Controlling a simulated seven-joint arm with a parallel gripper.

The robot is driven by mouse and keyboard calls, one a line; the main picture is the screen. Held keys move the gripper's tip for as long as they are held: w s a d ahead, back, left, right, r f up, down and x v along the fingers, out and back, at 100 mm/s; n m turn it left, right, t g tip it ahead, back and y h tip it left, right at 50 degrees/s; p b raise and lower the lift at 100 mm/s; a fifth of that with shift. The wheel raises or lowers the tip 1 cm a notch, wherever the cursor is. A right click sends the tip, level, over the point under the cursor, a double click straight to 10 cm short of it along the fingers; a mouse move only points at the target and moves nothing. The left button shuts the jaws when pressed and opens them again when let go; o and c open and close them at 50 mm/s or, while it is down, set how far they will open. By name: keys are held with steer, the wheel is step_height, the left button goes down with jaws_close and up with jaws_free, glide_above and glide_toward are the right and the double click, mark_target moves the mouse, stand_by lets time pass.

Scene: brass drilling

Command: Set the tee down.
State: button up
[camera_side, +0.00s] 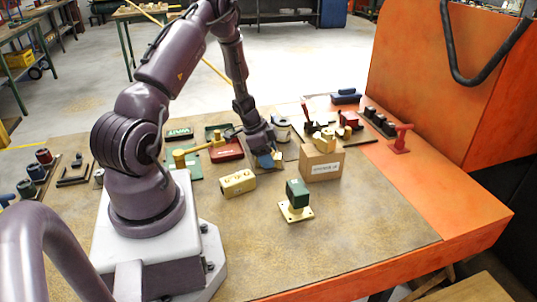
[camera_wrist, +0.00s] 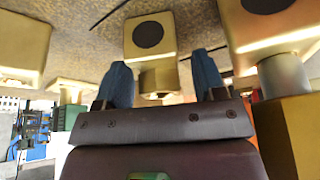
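My gripper (camera_side: 268,158) points down over the bench, its blue fingertips low near a brown plate. In the wrist view its two blue fingers (camera_wrist: 162,80) stand apart. Between them shows a brass piece, which looks like the tee (camera_wrist: 160,76), with a square block with a dark round face and a short neck. Gaps show between the neck and both fingers, so I see no grip on it. In the side view the gripper hides whatever is between the fingertips. I cannot tell whether the piece rests on a surface.
A brass block with holes (camera_side: 237,183) lies in front of my gripper. A green-topped brass flange piece (camera_side: 297,197) stands nearer the front. A cardboard box (camera_side: 321,165) with brass parts on it stands to the right. A red vise-like tool (camera_side: 400,140) is farther right. The front bench is clear.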

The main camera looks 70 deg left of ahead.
steer(key=v, duration=1.2)
steer(key=w+d+r, duration=0.4)
steer(key=d+r, duration=0.4)
steer(key=r, duration=0.1)
steer(key=s+d+r+n, duration=0.1)
steer(key=s+d+r, duration=0.2)
steer(key=d, duration=0.4)
steer(key=s+d+r+n+t+y, duration=0.1)
steer(key=s+d+r+n, duration=0.1)
steer(key=d+r, duration=0.3)
steer(key=s+d+r+n, duration=0.1)
steer(key=s+d+r, duration=0.4)
steer(key=d, duration=0.4)
steer(key=shift+d+n+t+y, duration=0.3)
